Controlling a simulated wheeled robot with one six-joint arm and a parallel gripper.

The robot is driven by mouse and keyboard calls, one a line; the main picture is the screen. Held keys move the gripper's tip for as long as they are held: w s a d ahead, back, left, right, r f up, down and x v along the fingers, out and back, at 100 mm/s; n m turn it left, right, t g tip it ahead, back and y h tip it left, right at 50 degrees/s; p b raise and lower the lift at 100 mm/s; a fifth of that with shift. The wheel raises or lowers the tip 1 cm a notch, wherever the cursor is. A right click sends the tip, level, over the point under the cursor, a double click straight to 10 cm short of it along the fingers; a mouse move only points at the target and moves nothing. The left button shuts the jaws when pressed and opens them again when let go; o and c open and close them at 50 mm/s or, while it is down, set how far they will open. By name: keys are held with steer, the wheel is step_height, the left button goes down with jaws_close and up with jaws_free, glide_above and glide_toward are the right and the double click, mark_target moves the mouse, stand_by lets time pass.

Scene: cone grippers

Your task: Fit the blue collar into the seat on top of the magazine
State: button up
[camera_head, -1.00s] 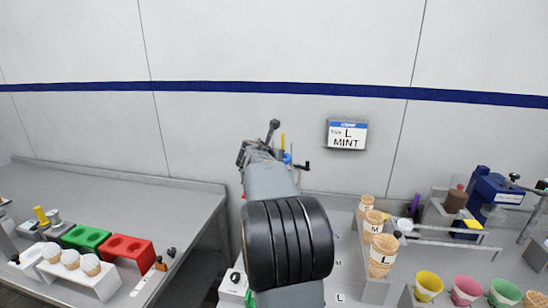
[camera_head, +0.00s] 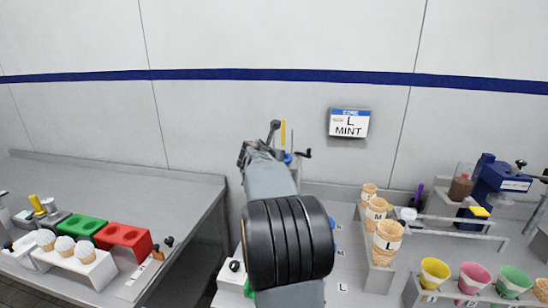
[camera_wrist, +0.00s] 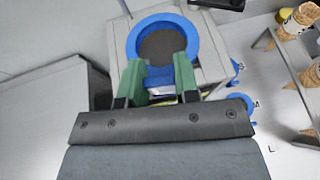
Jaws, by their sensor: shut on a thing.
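The blue collar (camera_wrist: 192,38) is a thick ring in the wrist view, with a dark round opening inside it. It lies over the top of the grey block-shaped magazine (camera_wrist: 212,72). I cannot tell whether it is down in the seat or just above it; the seat is hidden. My gripper (camera_wrist: 158,75) has two green fingers at the collar's near side, shut on a blue part of the collar between them.
Blue rings lie beside the S (camera_wrist: 237,68) and M (camera_wrist: 240,103) counter marks. A rack of wafer cones (camera_head: 388,237) stands right of my arm, coloured cups (camera_head: 434,272) further right. Red (camera_head: 122,237) and green (camera_head: 85,227) blocks are on the left bench. A gap separates bench and counter.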

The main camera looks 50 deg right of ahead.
steer(key=o, duration=1)
steer(key=v, duration=1.4)
steer(key=shift+b, duration=0.35)
steer(key=shift+f, duration=0.1)
